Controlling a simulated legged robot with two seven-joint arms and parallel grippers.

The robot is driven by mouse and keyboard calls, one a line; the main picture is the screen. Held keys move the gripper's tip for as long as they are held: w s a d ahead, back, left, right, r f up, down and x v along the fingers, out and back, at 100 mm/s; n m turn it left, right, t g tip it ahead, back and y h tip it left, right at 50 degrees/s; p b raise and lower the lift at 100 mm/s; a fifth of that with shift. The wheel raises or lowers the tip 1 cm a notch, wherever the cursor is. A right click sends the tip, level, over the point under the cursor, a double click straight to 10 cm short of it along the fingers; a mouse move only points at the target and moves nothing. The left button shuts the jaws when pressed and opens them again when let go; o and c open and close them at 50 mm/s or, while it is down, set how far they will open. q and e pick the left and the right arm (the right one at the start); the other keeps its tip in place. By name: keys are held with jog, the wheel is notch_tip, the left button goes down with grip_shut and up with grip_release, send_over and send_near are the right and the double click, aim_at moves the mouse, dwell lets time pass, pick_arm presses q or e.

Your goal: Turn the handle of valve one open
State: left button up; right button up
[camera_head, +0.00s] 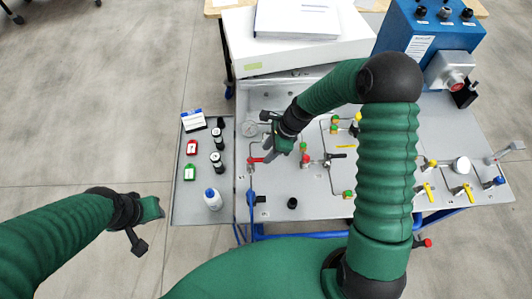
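The grey analyser panel (310,192) carries several small valves. A red valve handle (257,160) lies at the panel's left side, below a round gauge (249,129). My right gripper (268,156) reaches down from the upper right, with its fingertips right at this red handle. I cannot tell whether the fingers touch it or close on it. I can read no label naming valve one. My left gripper (148,226) hangs over the floor at the lower left, away from the panel. Its fingers are too small and dark to tell open from shut.
A side tray (184,212) left of the panel holds small bottles and a white bottle (212,199). A white box (300,50) stands behind the panel, a blue box (420,30) at the back right. More valves with yellow handles (428,190) sit at right.

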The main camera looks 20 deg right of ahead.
jog(key=shift+s+a+f, duration=0.1)
jog(key=shift+a+f, duration=0.35)
jog(key=shift+f, duration=0.1)
jog(key=shift+s+a+f, duration=0.15)
jog(key=shift+a+f, duration=0.1)
jog(key=shift+a, duration=0.1)
jog(key=shift+d+f, duration=0.1)
jog(key=shift+d, duration=0.1)
jog(key=c, duration=0.4)
jog(key=shift+d, duration=0.1)
grip_shut()
